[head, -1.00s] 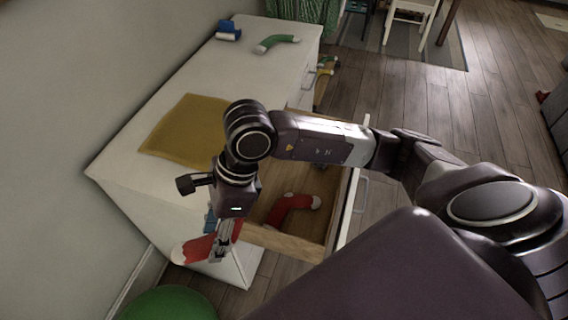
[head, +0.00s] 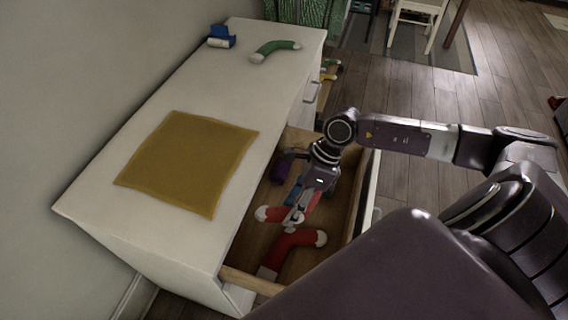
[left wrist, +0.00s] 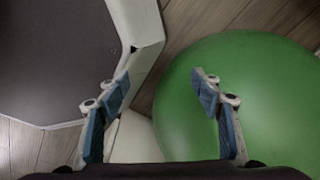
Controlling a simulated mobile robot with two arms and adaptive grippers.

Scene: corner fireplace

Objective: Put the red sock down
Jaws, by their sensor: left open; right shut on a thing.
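My right gripper (head: 298,210) is inside the open drawer (head: 240,277) of the white dresser in the head view. It is shut on a red sock (head: 271,213) with a whitish end. A second red sock (head: 291,247) with pale ends lies on the drawer floor just in front of it. Whether the held sock touches the floor or the other sock I cannot tell. My left gripper (left wrist: 157,92) shows in the left wrist view, open and empty, with a green ball below it.
A mustard cloth (head: 187,160), a green sock (head: 275,49) and a blue item (head: 221,37) lie on the dresser top (head: 245,95). A purple item (head: 283,167) is in the drawer. The green ball (left wrist: 250,100) fills much of the left wrist view.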

